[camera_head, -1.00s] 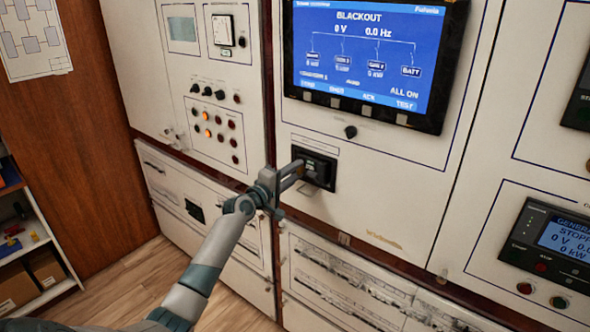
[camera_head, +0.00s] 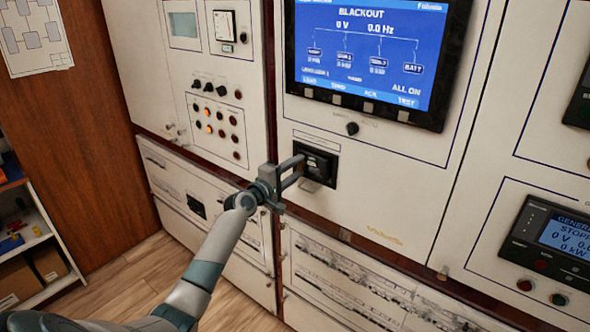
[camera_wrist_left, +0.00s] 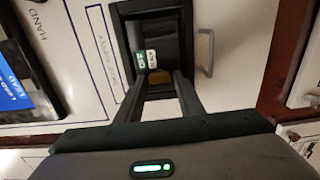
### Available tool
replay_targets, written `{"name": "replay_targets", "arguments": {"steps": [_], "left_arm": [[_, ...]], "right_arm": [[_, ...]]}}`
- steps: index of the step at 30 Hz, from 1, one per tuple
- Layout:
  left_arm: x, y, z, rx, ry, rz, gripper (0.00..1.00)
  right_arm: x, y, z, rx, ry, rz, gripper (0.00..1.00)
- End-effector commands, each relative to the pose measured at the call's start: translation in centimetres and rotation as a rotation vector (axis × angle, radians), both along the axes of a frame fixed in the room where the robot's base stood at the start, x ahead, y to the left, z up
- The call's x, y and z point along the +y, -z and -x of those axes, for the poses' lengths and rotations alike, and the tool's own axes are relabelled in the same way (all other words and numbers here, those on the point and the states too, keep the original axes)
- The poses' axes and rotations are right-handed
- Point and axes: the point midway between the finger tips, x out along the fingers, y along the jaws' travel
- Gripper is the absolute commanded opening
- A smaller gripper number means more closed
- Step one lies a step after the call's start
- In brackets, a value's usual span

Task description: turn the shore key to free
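A black recessed housing (camera_head: 325,172) sits in the white panel below the big screen. In the left wrist view the housing (camera_wrist_left: 122,12) holds a green and a white tag (camera_wrist_left: 146,59). A small brownish-yellow piece (camera_wrist_left: 160,78) shows between the fingertips; I cannot tell for sure whether it is the shore key. My left gripper (camera_head: 301,167) is at the housing's left side, its two fingers apart with a clear gap. In the wrist view the gripper (camera_wrist_left: 160,84) straddles the piece without visibly pinching it. My right gripper is not in view.
The blue screen (camera_head: 370,50) reads BLACKOUT. A small black knob (camera_head: 352,128) sticks out above the housing. A grey wire-like handle (camera_wrist_left: 206,52) stands beside the housing in the wrist view. A generator panel (camera_head: 550,245) is at right, shelves (camera_head: 40,238) at left.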

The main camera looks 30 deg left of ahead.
Motion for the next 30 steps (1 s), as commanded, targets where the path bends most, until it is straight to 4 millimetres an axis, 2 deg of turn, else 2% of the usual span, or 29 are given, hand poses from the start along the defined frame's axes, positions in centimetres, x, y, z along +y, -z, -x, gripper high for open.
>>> {"name": "replay_targets", "arguments": {"steps": [8, 13, 30], "left_arm": [[0.0, 0.1, 0.9, 0.001, 0.001, -0.002, 0.34], [0.2, 0.2, 2.7, 0.001, 0.001, -0.002, 0.34], [1.1, 0.4, 13.7, 0.0, -0.001, -0.002, 0.34]], "right_arm": [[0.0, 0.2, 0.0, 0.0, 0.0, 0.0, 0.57], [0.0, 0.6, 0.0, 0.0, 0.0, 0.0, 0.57], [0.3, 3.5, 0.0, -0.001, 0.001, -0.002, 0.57]]}}
